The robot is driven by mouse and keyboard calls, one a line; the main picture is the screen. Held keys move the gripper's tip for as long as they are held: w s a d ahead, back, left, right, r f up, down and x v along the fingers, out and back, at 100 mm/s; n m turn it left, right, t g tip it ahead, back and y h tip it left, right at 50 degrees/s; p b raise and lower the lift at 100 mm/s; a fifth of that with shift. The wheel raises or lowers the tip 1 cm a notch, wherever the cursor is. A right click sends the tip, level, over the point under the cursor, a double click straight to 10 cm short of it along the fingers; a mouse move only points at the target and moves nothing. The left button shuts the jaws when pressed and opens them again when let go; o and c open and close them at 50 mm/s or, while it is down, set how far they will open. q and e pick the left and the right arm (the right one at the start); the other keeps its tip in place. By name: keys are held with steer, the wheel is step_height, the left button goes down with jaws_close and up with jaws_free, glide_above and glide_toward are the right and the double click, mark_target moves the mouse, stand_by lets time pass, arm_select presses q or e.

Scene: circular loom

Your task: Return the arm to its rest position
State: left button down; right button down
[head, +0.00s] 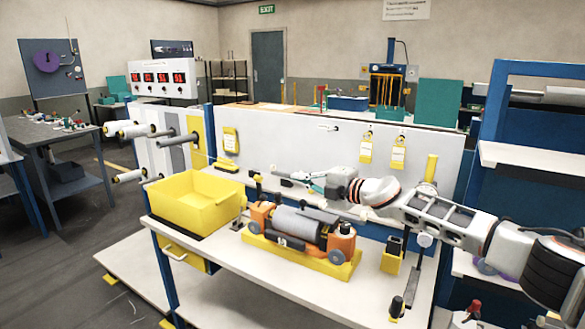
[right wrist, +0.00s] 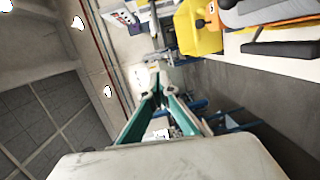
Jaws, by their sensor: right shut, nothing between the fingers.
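My right arm (head: 435,215) comes in from the right in the head view and reaches left over the workbench. Its gripper (head: 288,177) is above the back part of the bench, behind the orange and grey roller device (head: 300,225). In the right wrist view the teal fingers (right wrist: 158,95) meet at their tips, shut with nothing between them. The wrist view is turned on its side. My left gripper does not show in either view.
A yellow bin (head: 197,212) stands at the bench's left end. A white back panel (head: 290,140) with yellow tags rises behind the gripper. A small yellow holder (head: 391,262) stands under the arm. The bench's front strip (head: 290,285) is mostly clear. Blue shelving (head: 530,130) is at right.

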steer(key=s+a+f+m+t, duration=0.1)
steer(key=s+a+f+m, duration=0.1)
steer(key=s+f+m, duration=0.5)
steer(key=s+a+f, duration=0.3)
steer(key=s+f, duration=0.3)
steer(key=f, duration=0.4)
steer(key=s+a+f+m+t, duration=0.1)
steer(key=s+a+f+m, duration=0.1)
steer(key=s+f+m, duration=0.5)
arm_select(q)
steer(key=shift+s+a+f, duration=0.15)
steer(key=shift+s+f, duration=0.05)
arm_select(e)
steer(key=s+d+f+m+g+h, duration=0.1)
steer(key=s+d+f+m+h, duration=0.3)
steer(key=s+d+f, duration=0.7)
steer(key=s+d+f+m+g+h, duration=0.2)
steer(key=s+d+f+m+h, duration=0.3)
steer(key=s+d+f, duration=0.7)
steer(key=s+f+h, duration=0.1)
steer(key=s, duration=0.6)
steer(key=shift+f, duration=0.3)
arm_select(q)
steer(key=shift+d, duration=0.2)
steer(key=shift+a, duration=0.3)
arm_select(e)
steer(key=shift+w+a, duration=0.1)
